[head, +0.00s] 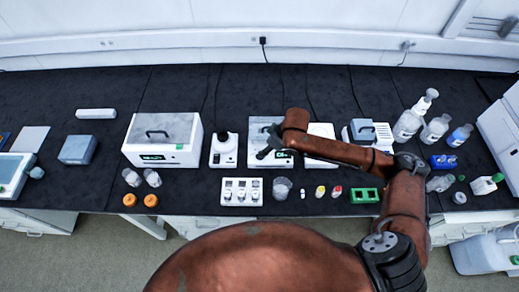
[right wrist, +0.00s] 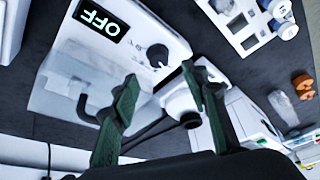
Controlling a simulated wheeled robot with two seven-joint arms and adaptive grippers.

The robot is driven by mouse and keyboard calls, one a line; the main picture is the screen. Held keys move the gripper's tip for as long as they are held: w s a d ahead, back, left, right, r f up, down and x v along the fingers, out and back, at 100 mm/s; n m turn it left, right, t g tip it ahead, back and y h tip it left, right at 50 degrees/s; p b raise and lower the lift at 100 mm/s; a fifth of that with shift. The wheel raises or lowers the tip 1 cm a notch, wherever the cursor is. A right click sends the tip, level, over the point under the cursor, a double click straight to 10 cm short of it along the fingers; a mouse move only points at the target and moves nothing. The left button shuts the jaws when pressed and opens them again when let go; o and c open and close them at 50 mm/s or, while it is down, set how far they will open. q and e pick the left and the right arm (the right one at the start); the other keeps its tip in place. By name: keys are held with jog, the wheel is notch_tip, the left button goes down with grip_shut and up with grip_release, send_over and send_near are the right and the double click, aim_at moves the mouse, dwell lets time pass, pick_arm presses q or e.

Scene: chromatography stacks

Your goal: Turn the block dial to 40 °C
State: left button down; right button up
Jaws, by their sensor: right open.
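The block heater (head: 256,124) is a white box with a handled lid, in the middle of the bench in the head view, partly covered by my right arm. In the right wrist view its front panel (right wrist: 84,48) shows a lit display (right wrist: 103,20) reading OFF. The block dial (right wrist: 158,55) is a black round knob beside the display, with small printed marks around it too blurred to read. My right gripper (right wrist: 160,75) is open, its two dark green fingers just short of the dial, one to each side. It also shows in the head view (head: 265,152). My left gripper is not in view.
A small white mixer (head: 223,150) stands just left of the block heater, with a larger white instrument (head: 163,138) beyond. A white vial rack (head: 241,198) and a beaker (head: 282,188) stand in front. Bottles (head: 409,122) stand at the right.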

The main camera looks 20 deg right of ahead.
jog(key=x, duration=0.3)
jog(key=shift+d+f, duration=0.1)
jog(key=shift+f, duration=0.15)
jog(key=b+x, duration=0.1)
jog(key=x, duration=0.2)
jog(key=shift+w+f, duration=0.15)
jog(key=shift+f, duration=0.05)
jog(key=shift+w+f, duration=0.1)
jog(key=shift+f, duration=0.2)
jog(key=c, duration=0.8)
grip_shut()
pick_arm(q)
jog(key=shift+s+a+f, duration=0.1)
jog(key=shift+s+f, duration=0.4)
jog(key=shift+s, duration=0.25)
